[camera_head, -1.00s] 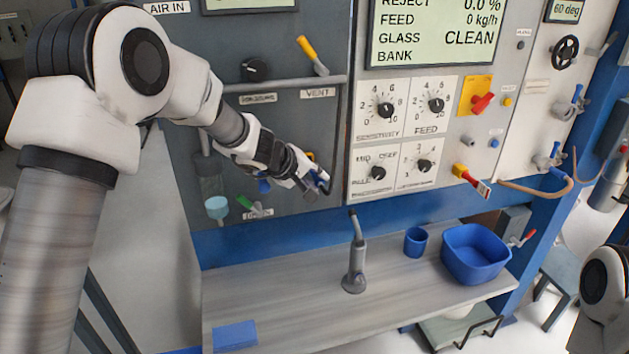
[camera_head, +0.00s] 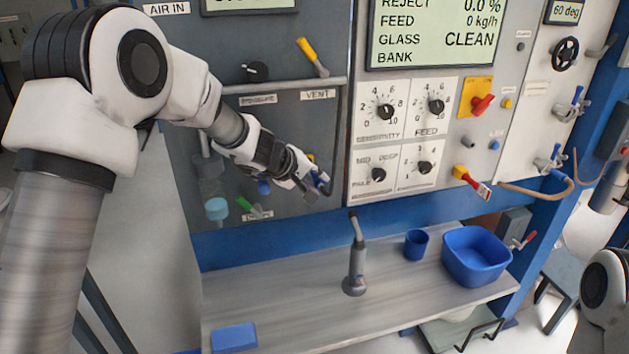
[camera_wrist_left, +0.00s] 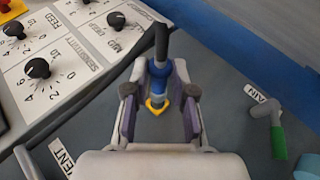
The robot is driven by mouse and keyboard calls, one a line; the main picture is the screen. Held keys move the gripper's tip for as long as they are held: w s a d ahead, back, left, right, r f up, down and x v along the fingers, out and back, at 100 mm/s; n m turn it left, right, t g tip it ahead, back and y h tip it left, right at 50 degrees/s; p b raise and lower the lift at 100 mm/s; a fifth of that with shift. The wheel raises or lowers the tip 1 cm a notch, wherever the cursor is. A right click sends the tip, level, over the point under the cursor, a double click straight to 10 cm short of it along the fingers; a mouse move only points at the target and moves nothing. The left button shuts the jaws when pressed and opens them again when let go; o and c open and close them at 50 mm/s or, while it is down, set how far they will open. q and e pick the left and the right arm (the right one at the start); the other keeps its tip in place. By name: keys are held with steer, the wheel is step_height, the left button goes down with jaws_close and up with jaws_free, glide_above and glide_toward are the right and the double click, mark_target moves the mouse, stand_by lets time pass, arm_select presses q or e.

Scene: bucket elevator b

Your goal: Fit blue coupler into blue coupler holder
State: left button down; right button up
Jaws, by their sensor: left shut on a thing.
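My left gripper (camera_head: 314,190) is at the lower part of the grey panel, left of the white control panel. In the left wrist view its two fingers (camera_wrist_left: 160,112) are closed around a blue coupler (camera_wrist_left: 180,70) with a black hose end. A yellow tip (camera_wrist_left: 157,104) shows between the fingers. In the head view the fingers mostly hide the coupler. A small blue fitting (camera_head: 264,187) shows on the panel just left of the gripper; I cannot tell for sure that it is the blue coupler holder. My right gripper is out of view.
A green-handled drain valve (camera_head: 248,206) is below left of the gripper, and a yellow lever (camera_head: 312,57) above. Below, the shelf (camera_head: 300,290) holds a grey upright tool (camera_head: 356,260), a blue cup (camera_head: 416,243), a blue tub (camera_head: 476,255) and a blue block (camera_head: 234,337).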

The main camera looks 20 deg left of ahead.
arm_select(q)
steer(key=shift+b, duration=0.3)
steer(key=shift+w+a+p, duration=0.5)
steer(key=shift+w+p, duration=0.1)
steer(key=shift+w, duration=0.15)
stand_by(0.4)
steer(key=shift+w+a, duration=0.2)
steer(key=shift+w, duration=0.1)
steer(key=shift+w+a+p, duration=0.1)
steer(key=shift+w+p, duration=0.05)
steer(key=shift+p, duration=0.15)
steer(key=c, duration=0.9)
jaws_free()
